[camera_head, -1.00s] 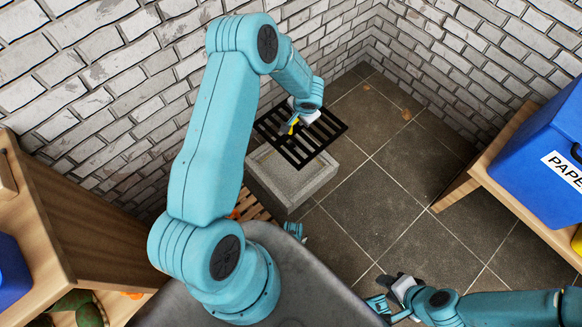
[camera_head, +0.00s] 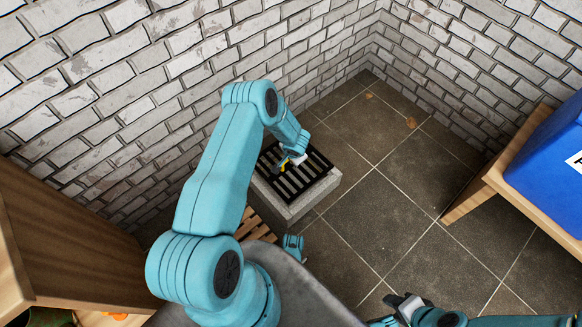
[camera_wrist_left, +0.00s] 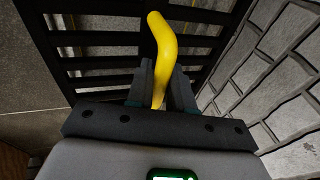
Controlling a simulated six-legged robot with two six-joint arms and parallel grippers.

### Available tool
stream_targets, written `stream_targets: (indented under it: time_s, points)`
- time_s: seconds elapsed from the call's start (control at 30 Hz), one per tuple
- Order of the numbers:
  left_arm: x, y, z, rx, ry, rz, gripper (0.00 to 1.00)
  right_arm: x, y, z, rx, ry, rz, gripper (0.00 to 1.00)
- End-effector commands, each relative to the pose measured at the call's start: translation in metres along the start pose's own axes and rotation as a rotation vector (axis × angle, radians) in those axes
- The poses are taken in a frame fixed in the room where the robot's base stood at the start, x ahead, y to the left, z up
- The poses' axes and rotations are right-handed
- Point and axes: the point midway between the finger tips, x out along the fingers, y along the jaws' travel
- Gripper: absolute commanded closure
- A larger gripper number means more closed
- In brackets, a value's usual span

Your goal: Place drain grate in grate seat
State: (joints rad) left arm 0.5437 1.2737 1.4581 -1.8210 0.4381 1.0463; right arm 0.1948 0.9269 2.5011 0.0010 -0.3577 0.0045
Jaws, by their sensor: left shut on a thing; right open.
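The drain grate (camera_head: 314,170) is a black square of parallel bars with a yellow handle (camera_wrist_left: 162,38). In the head view it lies over the top of the pale concrete grate seat (camera_head: 312,197), roughly lined up with its rim. Whether it rests fully inside the rim, I cannot tell. My left gripper (camera_head: 291,161) is shut on the yellow handle; in the left wrist view the fingers (camera_wrist_left: 162,88) clasp its lower part, with the grate's bars behind. My right gripper (camera_head: 388,310) is open and empty at the bottom of the head view, away from the seat.
A white brick wall (camera_head: 120,80) stands close behind the seat. A slatted wooden piece (camera_head: 255,224) lies at its near left. A wooden bench (camera_head: 490,187) with a blue box (camera_head: 550,155) is at right. Dark tiled floor (camera_head: 385,220) between is clear.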

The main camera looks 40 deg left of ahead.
Motion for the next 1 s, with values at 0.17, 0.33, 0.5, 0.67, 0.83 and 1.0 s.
stream_targets:
  time_s: [0.17, 0.33, 0.5, 0.67, 0.83, 1.0]
  points:
    - [0.015, 0.004, 0.001, -0.001, 0.002, -0.003, 1.00, 0.005, 0.003, -0.002, 0.004, 0.004, 0.001, 0.57]
    - [0.033, 0.010, 0.005, 0.000, 0.000, -0.001, 1.00, 0.013, 0.006, -0.003, 0.008, 0.008, 0.001, 0.57]
    - [0.056, 0.017, 0.008, 0.000, 0.001, -0.003, 1.00, 0.022, 0.011, -0.006, 0.013, 0.017, 0.002, 0.57]
    - [0.054, 0.016, 0.007, 0.000, 0.002, -0.003, 1.00, 0.019, 0.010, -0.007, 0.013, 0.018, 0.002, 0.57]
    - [0.057, 0.017, 0.008, 0.000, 0.002, -0.002, 1.00, 0.022, 0.011, -0.007, 0.012, 0.020, 0.001, 0.57]
    - [0.057, 0.018, 0.009, 0.000, 0.000, -0.001, 0.53, 0.022, 0.011, -0.008, 0.011, 0.023, 0.001, 0.57]
